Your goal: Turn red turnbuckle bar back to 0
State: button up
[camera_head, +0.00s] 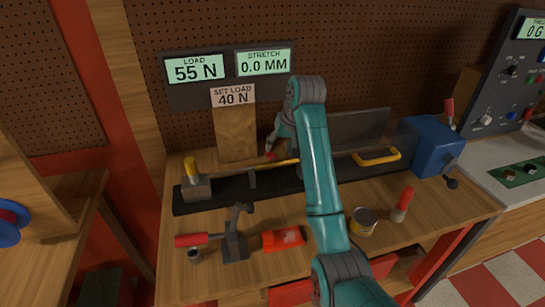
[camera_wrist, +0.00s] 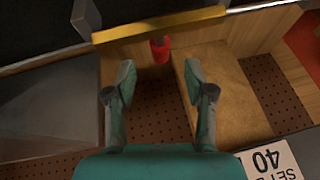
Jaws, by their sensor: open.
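The red turnbuckle bar shows as a small red tip (camera_wrist: 160,49) in the wrist view, beside a yellow-gold body (camera_wrist: 165,27); the rest of the bar is hidden. In the head view a red tip (camera_head: 270,155) shows just above the gold body (camera_head: 284,163). My gripper (camera_wrist: 158,74) is open, with one finger on each side of the red tip's line. The tip lies a little beyond the fingertips, and nothing is held. In the head view my gripper is small and partly hidden by my arm. The load display (camera_head: 195,69) reads 55 N; the stretch display (camera_head: 264,62) reads 0.0 MM.
A "set load 40 N" card (camera_head: 233,95) sits on a wooden block (camera_head: 236,135) behind the black rail (camera_head: 222,193). A grey plate (camera_head: 360,128) and blue box (camera_head: 430,146) stand right. A red-handled tool (camera_head: 193,240), can (camera_head: 363,222) and red item (camera_head: 283,239) lie in front.

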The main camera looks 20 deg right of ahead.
aim_at(274, 155)
jog(key=x, duration=0.8)
grip_shut()
